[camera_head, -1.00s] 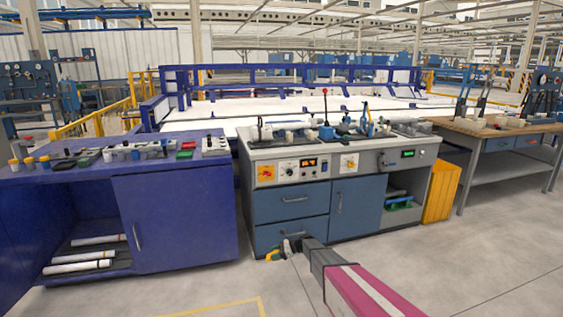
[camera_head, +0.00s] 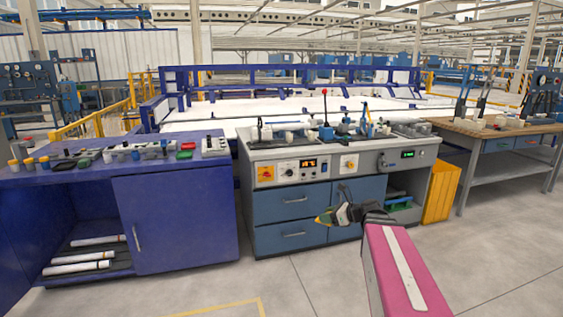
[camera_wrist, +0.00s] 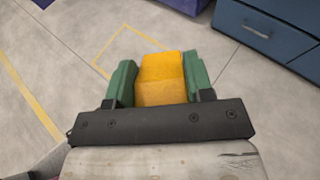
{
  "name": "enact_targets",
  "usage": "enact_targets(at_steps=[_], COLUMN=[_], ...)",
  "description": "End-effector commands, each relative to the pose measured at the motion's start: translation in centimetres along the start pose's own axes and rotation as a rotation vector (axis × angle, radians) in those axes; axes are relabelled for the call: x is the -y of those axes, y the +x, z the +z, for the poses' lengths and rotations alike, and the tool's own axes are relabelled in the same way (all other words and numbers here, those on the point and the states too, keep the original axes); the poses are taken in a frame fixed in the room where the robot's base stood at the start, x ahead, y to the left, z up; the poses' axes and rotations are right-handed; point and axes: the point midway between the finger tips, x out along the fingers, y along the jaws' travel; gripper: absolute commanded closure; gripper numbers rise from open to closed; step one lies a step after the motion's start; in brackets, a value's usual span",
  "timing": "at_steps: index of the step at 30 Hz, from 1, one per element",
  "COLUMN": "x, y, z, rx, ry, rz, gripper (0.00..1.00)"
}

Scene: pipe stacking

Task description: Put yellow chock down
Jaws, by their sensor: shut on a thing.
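The yellow chock (camera_wrist: 162,78) sits between the two green fingers of my gripper (camera_wrist: 162,82) in the wrist view. The fingers are shut on its left and right sides. In the head view my gripper (camera_head: 325,219) is in front of the grey and blue workbench, at the height of its drawers. The yellow chock shows there only as a small yellow patch (camera_head: 322,220) at the gripper's tip. The grey floor lies below the chock, and the chock is held in the air.
A grey and blue workbench (camera_head: 293,203) with instruments on top stands behind my gripper. A purple cabinet (camera_head: 180,220) with white pipes (camera_head: 78,266) on its lower shelf stands left. A yellow bin (camera_head: 441,193) is right. Open floor with a yellow line (camera_head: 215,308) lies in front.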

Motion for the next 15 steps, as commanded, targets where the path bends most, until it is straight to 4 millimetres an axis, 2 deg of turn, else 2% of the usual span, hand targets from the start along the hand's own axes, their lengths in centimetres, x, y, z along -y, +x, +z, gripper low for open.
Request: enact_targets(at_steps=[1, 6, 15], x=[-1.2, -2.0, -2.0], y=[-1.4, -3.3, -3.5], z=[0.6, 1.3, 1.4], rx=[0.001, 0.000, 0.000], ry=[0.004, 0.020, 0.023], rz=[-0.018, -0.051, -0.056], gripper=[0.78, 0.78, 0.78])
